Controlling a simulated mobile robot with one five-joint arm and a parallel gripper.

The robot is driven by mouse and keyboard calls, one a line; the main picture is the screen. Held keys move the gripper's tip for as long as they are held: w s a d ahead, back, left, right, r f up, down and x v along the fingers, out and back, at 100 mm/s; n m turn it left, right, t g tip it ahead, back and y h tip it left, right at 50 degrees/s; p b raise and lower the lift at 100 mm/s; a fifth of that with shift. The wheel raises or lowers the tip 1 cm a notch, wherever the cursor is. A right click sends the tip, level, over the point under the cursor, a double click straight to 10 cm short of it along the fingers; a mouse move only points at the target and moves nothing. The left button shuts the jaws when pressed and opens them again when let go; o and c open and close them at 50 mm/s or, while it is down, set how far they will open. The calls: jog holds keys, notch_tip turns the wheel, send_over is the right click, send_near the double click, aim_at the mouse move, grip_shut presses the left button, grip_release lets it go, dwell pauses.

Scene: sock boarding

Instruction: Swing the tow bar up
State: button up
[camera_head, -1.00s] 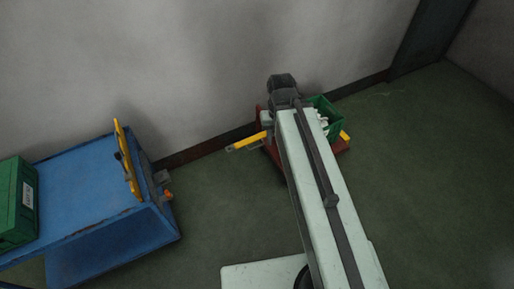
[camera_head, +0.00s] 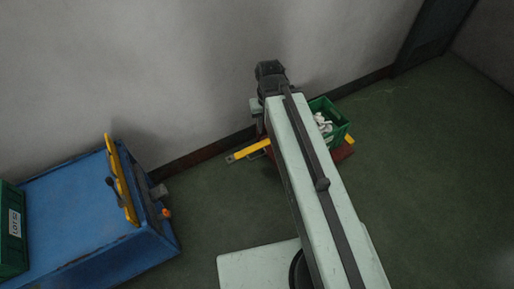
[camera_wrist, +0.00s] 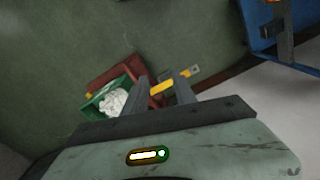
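A yellow tow bar (camera_head: 248,151) reaches out low to the left from a dark red cart (camera_head: 342,153) by the wall. In the wrist view the yellow bar (camera_wrist: 162,88) shows in the gap between my fingers, and its end piece (camera_wrist: 191,72) shows beyond the right finger. My gripper (camera_wrist: 160,88) is open, its fingers apart on either side of that stretch of bar. I cannot tell whether they touch it. In the head view my arm hides the gripper and much of the red cart (camera_wrist: 112,73).
A green crate (camera_head: 342,126) with white items sits on the red cart. A blue cart (camera_head: 70,195) with an upright yellow bar (camera_head: 120,180) and a green crate (camera_head: 12,250) stands at left. The wall (camera_head: 180,70) is close behind; the floor at right is clear.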

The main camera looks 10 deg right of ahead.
jog(key=shift+s+r, duration=0.1)
jog(key=w+f+m+b, duration=0.4)
jog(key=f+m+b, duration=0.1)
jog(key=f+b, duration=0.6)
jog(key=w+d+f+m+t+b, duration=0.1)
jog(key=w+f+m+b, duration=0.3)
jog(key=f+b, duration=0.7)
jog(key=w+f+m+t+b, duration=0.1)
jog(key=w+f+m+b, duration=0.4)
jog(key=f+b, duration=0.7)
jog(key=shift+d+m+y, duration=0.3)
jog(key=shift+d, duration=0.1)
notch_tip(320, 180, down, 8)
jog(key=w+b, duration=0.1)
jog(key=b, duration=0.7)
jog(key=shift+w+a+r, duration=0.15)
jog(key=shift+a+r, duration=0.05)
grip_shut()
